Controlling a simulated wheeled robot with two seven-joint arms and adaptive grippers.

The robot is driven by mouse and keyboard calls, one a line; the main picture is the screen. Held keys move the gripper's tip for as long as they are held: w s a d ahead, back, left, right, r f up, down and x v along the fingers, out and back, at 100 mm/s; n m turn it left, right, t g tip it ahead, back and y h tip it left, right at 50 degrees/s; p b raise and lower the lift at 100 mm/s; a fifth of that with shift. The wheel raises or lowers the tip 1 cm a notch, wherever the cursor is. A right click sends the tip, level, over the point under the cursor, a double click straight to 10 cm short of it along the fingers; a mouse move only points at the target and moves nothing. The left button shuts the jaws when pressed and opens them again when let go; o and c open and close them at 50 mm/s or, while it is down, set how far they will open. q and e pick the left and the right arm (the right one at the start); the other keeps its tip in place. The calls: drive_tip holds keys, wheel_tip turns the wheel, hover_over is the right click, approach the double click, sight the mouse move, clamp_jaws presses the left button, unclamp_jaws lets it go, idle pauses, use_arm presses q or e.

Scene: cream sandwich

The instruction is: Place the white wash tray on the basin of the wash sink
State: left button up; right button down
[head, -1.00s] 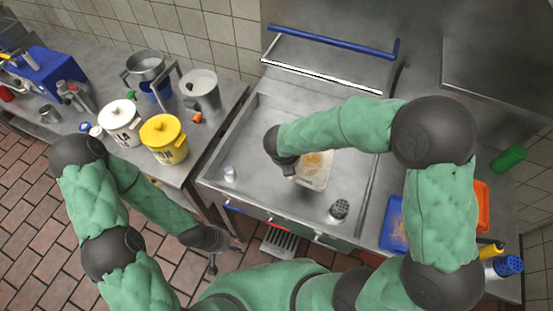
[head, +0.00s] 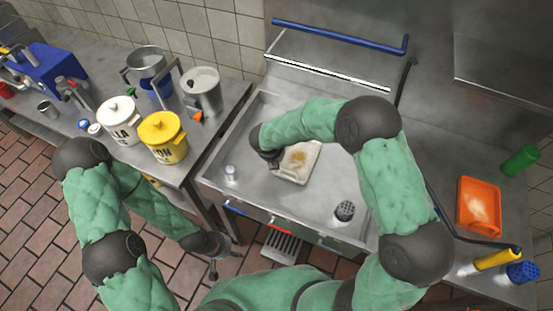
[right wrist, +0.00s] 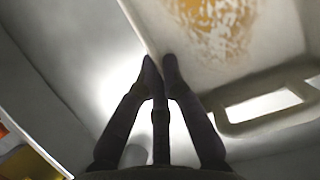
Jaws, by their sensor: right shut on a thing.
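The white wash tray (head: 311,153), with brown-yellow stains inside, is over the steel basin (head: 262,190) of the wash sink, near its middle. I cannot tell whether it touches the basin floor. My right gripper (head: 275,161) is at the tray's left edge. In the right wrist view the fingers (right wrist: 160,62) are closed on the rim of the tray (right wrist: 255,55), whose slotted handle shows at right. My left gripper (head: 222,261) is empty beside the sink's front left corner, its fingers apart.
A clear cup (head: 231,173) and a dark perforated-top shaker (head: 344,211) stand in the sink. An orange tray (head: 479,206), yellow bottle (head: 495,260) and green bottle (head: 520,160) are at right. White (head: 119,123) and yellow (head: 163,138) lidded pots stand on the left counter.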

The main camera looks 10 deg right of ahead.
drive_tip(key=shift+f, duration=0.25)
drive_tip(key=shift+f, duration=0.1)
drive_tip(key=c, duration=1.4)
unclamp_jaws()
drive_tip(key=shift+r, duration=0.45)
drive_tip(key=p+v, duration=0.3)
drive_tip(key=v, duration=0.8)
drive_tip(key=shift+s+a+r+p, duration=0.1)
drive_tip(key=shift+s+r+p, duration=0.1)
drive_tip(key=shift+p, duration=0.2)
